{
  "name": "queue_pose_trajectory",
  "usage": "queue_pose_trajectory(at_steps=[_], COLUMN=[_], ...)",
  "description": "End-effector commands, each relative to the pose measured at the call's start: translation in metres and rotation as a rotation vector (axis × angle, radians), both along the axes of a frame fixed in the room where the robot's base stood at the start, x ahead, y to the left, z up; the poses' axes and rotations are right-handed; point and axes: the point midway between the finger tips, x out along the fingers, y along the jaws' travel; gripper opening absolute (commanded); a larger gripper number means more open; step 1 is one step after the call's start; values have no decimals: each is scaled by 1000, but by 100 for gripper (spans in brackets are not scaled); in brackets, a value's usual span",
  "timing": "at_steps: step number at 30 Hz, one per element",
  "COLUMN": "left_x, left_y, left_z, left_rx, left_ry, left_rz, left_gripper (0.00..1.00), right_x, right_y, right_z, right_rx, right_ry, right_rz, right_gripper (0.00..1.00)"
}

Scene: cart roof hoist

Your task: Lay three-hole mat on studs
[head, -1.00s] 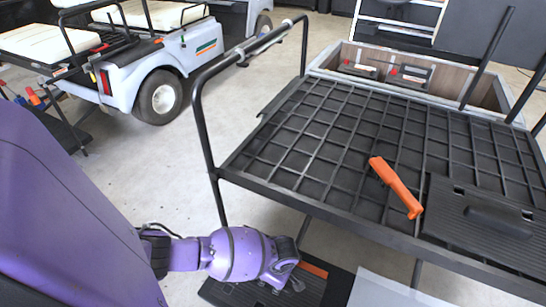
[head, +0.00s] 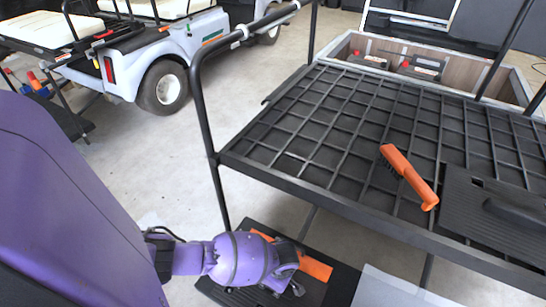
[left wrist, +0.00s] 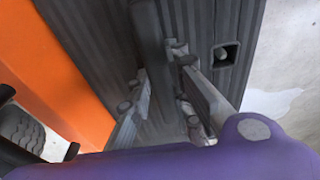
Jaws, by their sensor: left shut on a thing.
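My left gripper (head: 290,285) is low, beside and below the near edge of the roof rack. In the left wrist view its fingers (left wrist: 165,100) are closed on a dark bar-like handle (left wrist: 150,35) on a ribbed dark mat (left wrist: 215,20). That mat has a square hole (left wrist: 225,55) with something pale inside; its other holes are not seen. A dark mat or panel (head: 230,295) also shows under the gripper in the head view. A second dark ribbed mat (head: 470,220) with a handle and a small hole lies on the rack's right side. I cannot make out the studs. My right gripper is not in view.
The black grid rack (head: 330,120) has tube rails and carries an orange brush (head: 408,176). An orange strip (head: 316,268) lies beside my gripper. A pale panel (head: 395,290) is at the bottom. An open box (head: 345,48) stands behind the rack; white carts are at the left.

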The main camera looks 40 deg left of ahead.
Motion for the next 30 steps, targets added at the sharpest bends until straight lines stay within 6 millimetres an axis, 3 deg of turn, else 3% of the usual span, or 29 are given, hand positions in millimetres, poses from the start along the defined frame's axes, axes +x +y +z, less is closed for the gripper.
queue_pose_trajectory(at_steps=[30], left_x=[0], left_y=[0], left_z=[-9], left_rx=[0], left_ry=[0], left_rz=[1], left_gripper=[0], right_x=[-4], right_y=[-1], right_z=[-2], right_rx=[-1], right_ry=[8], right_rz=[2], right_gripper=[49])
